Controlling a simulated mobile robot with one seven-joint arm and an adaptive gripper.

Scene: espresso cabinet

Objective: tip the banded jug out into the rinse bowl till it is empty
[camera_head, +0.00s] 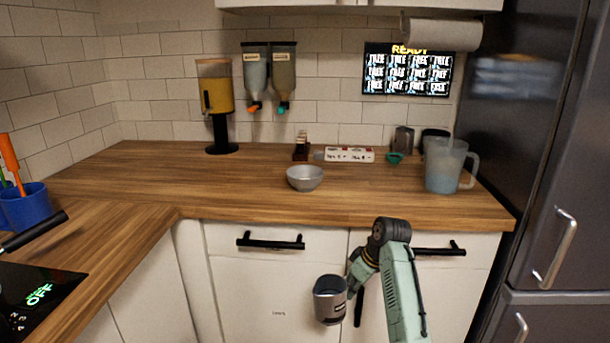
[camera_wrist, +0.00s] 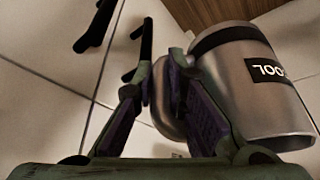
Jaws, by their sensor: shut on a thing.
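The banded jug (camera_head: 330,304) is a steel jug with a dark band and a dark label. It hangs in front of the white cabinet doors, below the counter top, and looks about upright. Its contents cannot be made out. My gripper (camera_head: 351,283) is at its right side, shut on its handle. In the wrist view the jug (camera_wrist: 255,95) fills the right side, with its handle (camera_wrist: 168,108) at my gripper's fingers (camera_wrist: 160,88). A grey bowl (camera_head: 305,184), which fits the rinse bowl, stands near the counter's front edge, above and left of the jug. Its inside looks empty.
The wooden counter (camera_head: 240,190) is clear around the bowl. A clear pitcher (camera_head: 445,168) with bluish liquid stands at the right. A dispenser (camera_head: 216,95) stands at the back left. Cabinet handles (camera_head: 270,242) stick out near the arm. A dark fridge (camera_head: 540,150) is at right.

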